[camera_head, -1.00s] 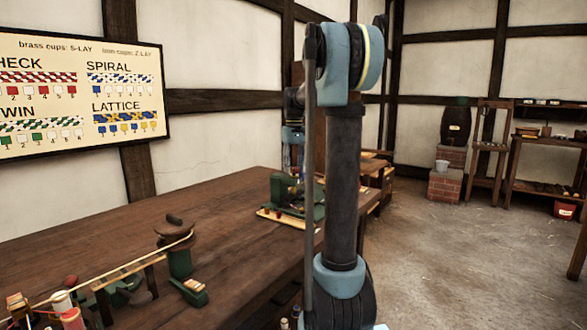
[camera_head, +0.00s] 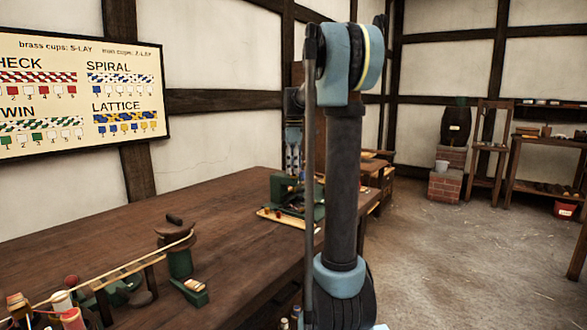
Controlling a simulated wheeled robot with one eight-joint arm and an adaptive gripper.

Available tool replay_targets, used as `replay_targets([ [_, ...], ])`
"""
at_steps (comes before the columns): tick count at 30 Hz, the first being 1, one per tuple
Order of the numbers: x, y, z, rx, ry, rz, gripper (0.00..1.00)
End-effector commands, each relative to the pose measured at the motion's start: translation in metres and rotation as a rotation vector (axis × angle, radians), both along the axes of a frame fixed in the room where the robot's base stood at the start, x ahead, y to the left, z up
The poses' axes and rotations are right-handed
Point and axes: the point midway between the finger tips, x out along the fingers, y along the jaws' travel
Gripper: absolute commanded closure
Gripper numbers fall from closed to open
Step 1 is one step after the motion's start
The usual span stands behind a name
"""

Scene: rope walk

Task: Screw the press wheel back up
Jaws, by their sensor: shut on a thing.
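The green press (camera_head: 281,191) stands on the far end of the long wooden table, partly hidden behind my arm. My gripper (camera_head: 292,167) points down at the top of the press, just left of my upright arm link. It is small and dark in this view. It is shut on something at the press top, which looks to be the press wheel. The wheel itself is too small and too covered to make out, so its height and turn cannot be told.
The long table (camera_head: 110,235) has clear wood in its middle. A green post with a brown spool top (camera_head: 178,243) stands near, with a pale cord running left to several coloured bobbins (camera_head: 65,310). A pattern board (camera_head: 80,95) hangs on the wall.

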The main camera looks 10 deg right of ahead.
Motion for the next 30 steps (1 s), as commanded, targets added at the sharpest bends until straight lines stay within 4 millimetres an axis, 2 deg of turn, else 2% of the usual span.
replay_targets([
  [12,0.0030,0.0009,0.0008,0.001,-0.007,0.283,0.84],
  [30,0.0032,0.0004,0.0009,0.000,-0.006,0.372,0.83],
])
